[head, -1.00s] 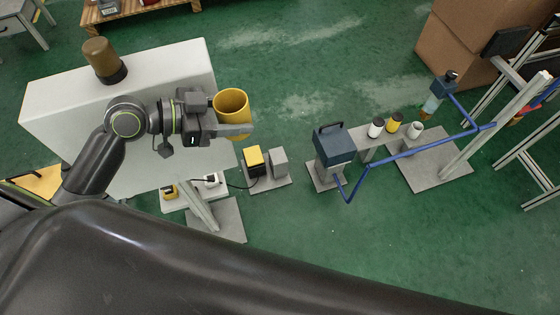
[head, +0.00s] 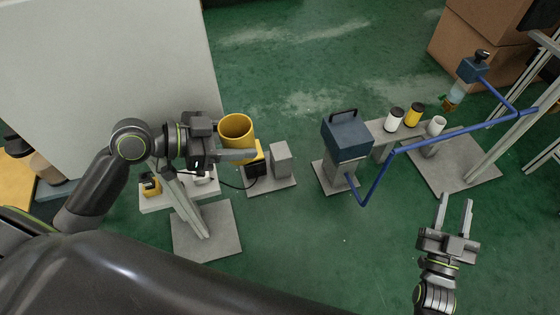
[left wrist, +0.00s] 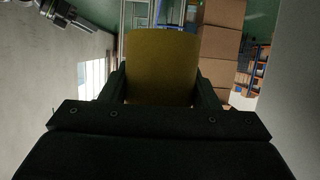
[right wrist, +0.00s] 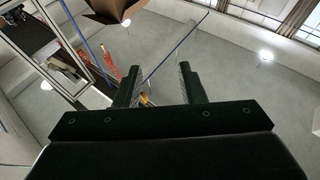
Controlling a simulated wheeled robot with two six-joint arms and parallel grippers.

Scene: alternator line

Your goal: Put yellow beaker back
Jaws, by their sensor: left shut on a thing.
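The yellow beaker (head: 237,132) is upright with its open top showing in the head view. My left gripper (head: 237,152) is shut on it and holds it up in front of the pale wall panel. The beaker also fills the middle of the left wrist view (left wrist: 160,65), between the two fingers. My right gripper (head: 455,212) is open and empty at the lower right of the head view. Its fingers stand apart with nothing between them in the right wrist view (right wrist: 162,88).
A blue box-shaped device (head: 346,136) stands on a post right of the beaker. A shelf behind it holds white and yellow containers (head: 413,115). A blue bar (head: 440,141) crosses toward a metal frame. A yellow-and-black block and a grey block (head: 280,157) stand below the beaker.

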